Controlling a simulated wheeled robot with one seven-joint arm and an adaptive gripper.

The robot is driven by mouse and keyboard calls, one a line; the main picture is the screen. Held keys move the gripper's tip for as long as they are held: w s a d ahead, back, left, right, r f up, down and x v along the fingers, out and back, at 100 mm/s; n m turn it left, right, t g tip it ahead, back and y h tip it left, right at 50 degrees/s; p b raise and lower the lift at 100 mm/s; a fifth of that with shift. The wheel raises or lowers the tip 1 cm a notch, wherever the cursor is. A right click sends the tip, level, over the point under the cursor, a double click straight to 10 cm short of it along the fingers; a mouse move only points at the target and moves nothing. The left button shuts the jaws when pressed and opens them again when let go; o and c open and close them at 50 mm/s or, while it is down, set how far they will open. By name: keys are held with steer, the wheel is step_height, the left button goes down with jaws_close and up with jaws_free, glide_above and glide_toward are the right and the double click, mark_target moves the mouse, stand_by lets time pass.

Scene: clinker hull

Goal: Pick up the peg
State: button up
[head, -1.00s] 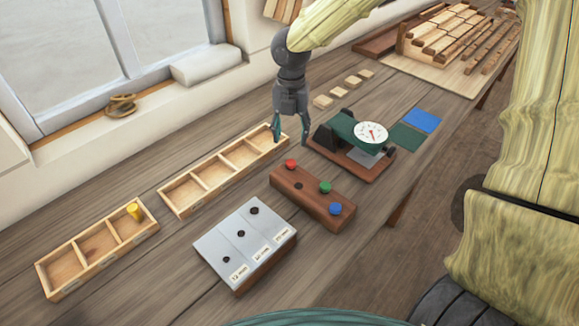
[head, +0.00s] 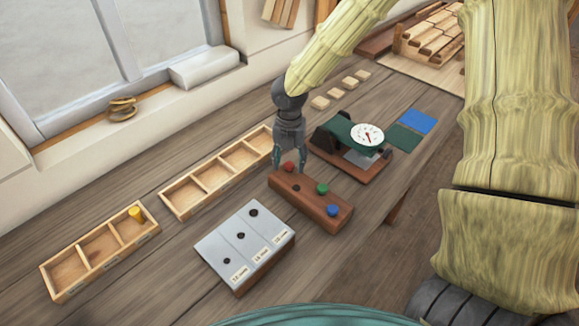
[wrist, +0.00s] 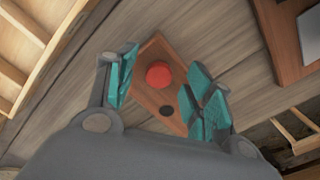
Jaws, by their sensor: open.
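Several pegs are in view. A red peg (head: 289,168) stands in the left end of a brown wooden block (head: 310,203), with an empty dark hole beside it. A green peg (head: 322,188) and a blue peg (head: 333,210) stand further along the block. A yellow peg (head: 135,213) stands in the left divided tray (head: 62,298). My gripper (head: 290,167) is open over the red end of the block. In the wrist view the red peg (wrist: 159,75) shows between the teal fingers (wrist: 165,92), and nothing is held.
A grey-topped block (head: 215,250) with three labelled holes is in front. A second divided tray (head: 185,208) lies behind. A green dial gauge (head: 366,135) on a wooden base stands right of my gripper. Blue (head: 417,121) and green mats lie beyond.

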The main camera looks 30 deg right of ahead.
mark_target(289, 163)
steer(key=shift+f, duration=0.2)
steer(key=c, duration=0.8)
step_height(289, 163, up, 10)
steer(key=b, duration=0.2)
stand_by(0.4)
